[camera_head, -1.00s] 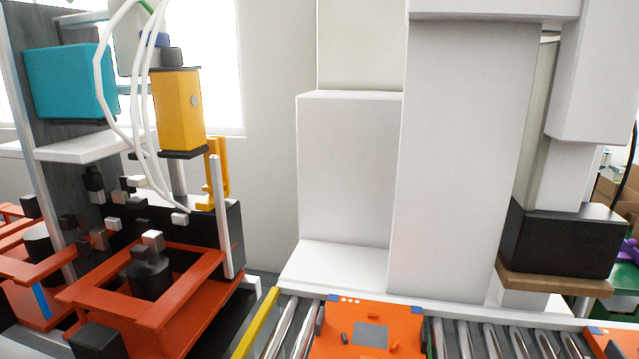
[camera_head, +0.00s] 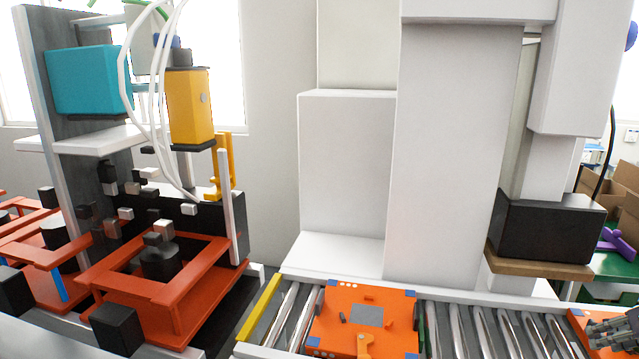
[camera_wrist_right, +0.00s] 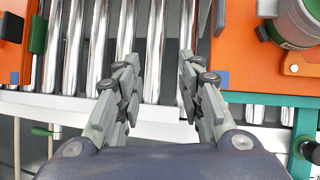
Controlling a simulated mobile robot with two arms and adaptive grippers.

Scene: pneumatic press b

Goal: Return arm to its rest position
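My right gripper (camera_head: 612,335) shows at the lower right edge of the head view, by the right orange pallet. In the right wrist view, the right gripper (camera_wrist_right: 160,88) has its two fingers spread wide apart with nothing between them. It is over the roller conveyor (camera_wrist_right: 149,40) and its light front rail, between two orange pallets. My left gripper is in neither view.
An orange pallet (camera_head: 341,305) with a grey square lies on the rollers (camera_head: 476,330). Another orange pallet (camera_wrist_right: 290,75) carries a grey-green round part (camera_wrist_right: 296,20). The pneumatic press (camera_head: 190,105) stands left, above a red frame (camera_head: 126,305). A black block (camera_head: 545,228) hangs over the conveyor.

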